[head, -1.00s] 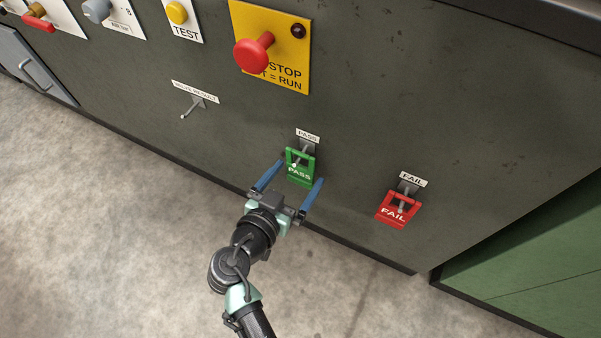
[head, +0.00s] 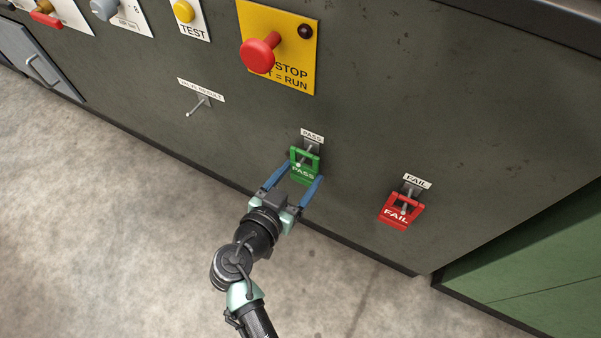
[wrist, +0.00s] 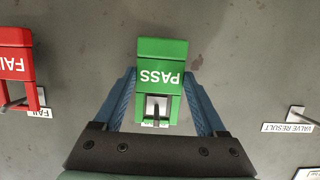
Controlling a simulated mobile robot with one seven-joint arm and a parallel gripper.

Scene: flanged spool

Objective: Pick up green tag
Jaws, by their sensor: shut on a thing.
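The green tag (head: 303,173) reads PASS and hangs on a hook under the PASS label on the dark panel. It also shows in the wrist view (wrist: 162,76), upside down, with the hook peg through its opening. My gripper (head: 294,185) has its blue fingers on either side of the tag, shut on its side edges. In the wrist view the fingers (wrist: 161,98) flank the lower part of the tag. The tag is still over its hook.
A red FAIL tag (head: 400,213) hangs on its own hook to the right. An empty hook (head: 199,106) under the VALVE RESULT label is up and left. A red stop button (head: 260,53) sticks out above. The floor (head: 110,230) is clear.

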